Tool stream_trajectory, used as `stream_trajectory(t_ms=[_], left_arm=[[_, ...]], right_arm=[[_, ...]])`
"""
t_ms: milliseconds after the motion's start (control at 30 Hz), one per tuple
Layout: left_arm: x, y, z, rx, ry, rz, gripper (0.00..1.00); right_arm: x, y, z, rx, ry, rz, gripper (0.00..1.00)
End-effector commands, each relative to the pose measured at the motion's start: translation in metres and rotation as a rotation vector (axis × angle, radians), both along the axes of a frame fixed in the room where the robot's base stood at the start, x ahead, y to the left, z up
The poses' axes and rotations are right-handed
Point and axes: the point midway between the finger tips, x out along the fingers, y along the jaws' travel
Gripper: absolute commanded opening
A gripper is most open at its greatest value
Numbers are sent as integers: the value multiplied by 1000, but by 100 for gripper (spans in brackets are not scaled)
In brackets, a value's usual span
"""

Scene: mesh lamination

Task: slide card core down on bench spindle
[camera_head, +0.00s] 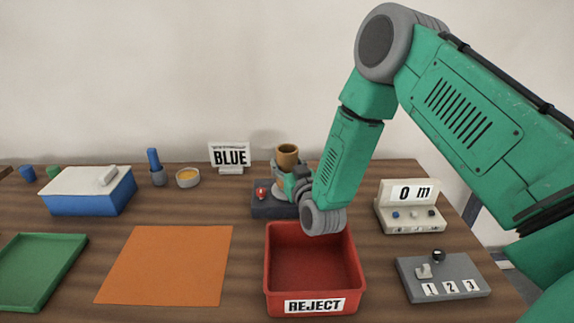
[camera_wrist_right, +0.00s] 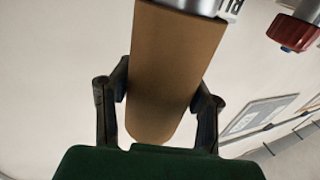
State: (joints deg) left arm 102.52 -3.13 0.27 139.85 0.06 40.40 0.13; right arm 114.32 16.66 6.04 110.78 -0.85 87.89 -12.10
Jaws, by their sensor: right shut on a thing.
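The card core (camera_head: 287,154) is a brown cardboard tube standing roughly upright above the dark bench unit with a red knob (camera_head: 263,194). My right gripper (camera_head: 284,174) is shut on the core. In the right wrist view, the two dark fingers (camera_wrist_right: 160,100) press on either side of the brown core (camera_wrist_right: 172,60). A grey metal part with lettering (camera_wrist_right: 200,5), apparently of the spindle unit, meets the core's far end at the top edge. The spindle's shaft is not visible, so I cannot tell how far the core sits around it. My left gripper is not in view.
A red REJECT bin (camera_head: 315,265) stands in front of the unit. An orange mat (camera_head: 168,265), green tray (camera_head: 38,270) and blue box (camera_head: 90,195) lie left. A counter display (camera_head: 410,207) and grey switch box (camera_head: 443,277) stand right. A BLUE sign (camera_head: 230,157) is behind.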

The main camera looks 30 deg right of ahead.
Motion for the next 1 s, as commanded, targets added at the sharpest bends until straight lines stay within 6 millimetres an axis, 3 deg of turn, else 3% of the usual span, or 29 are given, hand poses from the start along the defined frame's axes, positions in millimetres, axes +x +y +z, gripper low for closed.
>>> stream_trajectory(t_ms=[33, 200, 1000], left_arm=[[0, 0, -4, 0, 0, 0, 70], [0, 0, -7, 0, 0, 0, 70], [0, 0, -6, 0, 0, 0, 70]], right_arm=[[-7, 3, -20, 2, 35, 6, 14], [-8, 4, -25, 3, 38, 7, 14], [-5, 5, -25, 5, 41, 9, 14]])
